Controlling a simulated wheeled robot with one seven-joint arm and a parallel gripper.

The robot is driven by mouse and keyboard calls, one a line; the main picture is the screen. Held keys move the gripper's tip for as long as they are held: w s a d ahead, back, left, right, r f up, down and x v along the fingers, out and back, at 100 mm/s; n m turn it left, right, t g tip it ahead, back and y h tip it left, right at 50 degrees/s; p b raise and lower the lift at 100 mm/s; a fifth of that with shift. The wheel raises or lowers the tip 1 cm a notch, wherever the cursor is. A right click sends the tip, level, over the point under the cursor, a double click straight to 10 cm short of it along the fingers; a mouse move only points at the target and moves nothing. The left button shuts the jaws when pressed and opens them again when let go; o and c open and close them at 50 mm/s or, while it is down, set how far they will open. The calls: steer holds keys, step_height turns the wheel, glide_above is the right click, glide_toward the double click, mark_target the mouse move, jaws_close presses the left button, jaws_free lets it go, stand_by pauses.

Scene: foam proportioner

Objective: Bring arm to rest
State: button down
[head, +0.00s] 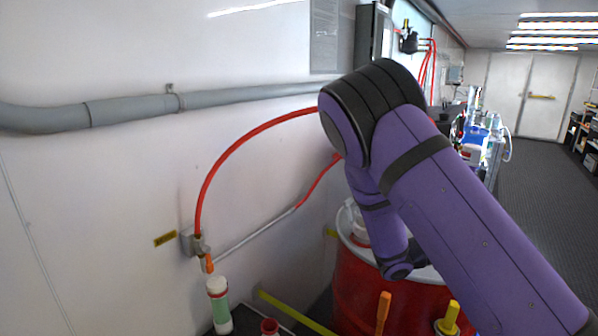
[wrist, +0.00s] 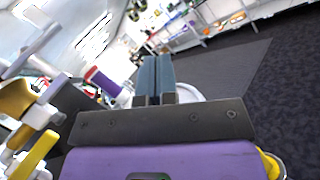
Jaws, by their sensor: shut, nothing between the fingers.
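My purple arm crosses the right half of the head view, raised with its elbow high and its forearm reaching down over a red drum (head: 355,295). The fingers point out over a dark floor (wrist: 215,70) and touch nothing that I can make out.
A red hose (head: 215,175) runs along the left wall to a valve (head: 195,243). A white and green bottle (head: 219,305) stands below it. Orange (head: 383,312) and yellow (head: 449,318) handles rise near the drum. The aisle floor (head: 545,200) at right is clear.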

steer(key=s+d+r+m+g+y, duration=0.1)
steer(key=s+r+m+g+y, duration=0.25)
steer(key=s+y, duration=0.3)
steer(key=s+d+r+m+g+y, duration=0.1)
steer(key=s+r+m+g+y, duration=0.1)
steer(key=s+m+y, duration=0.4)
steer(key=s+a+r+m+t+y, duration=0.2)
steer(key=s+a+r+t+y, duration=0.6)
steer(key=s+r, duration=0.5)
steer(key=shift+s+a+t+y, duration=0.35)
steer(key=shift+s+a+t, duration=0.5)
steer(key=shift+s+a, duration=0.25)
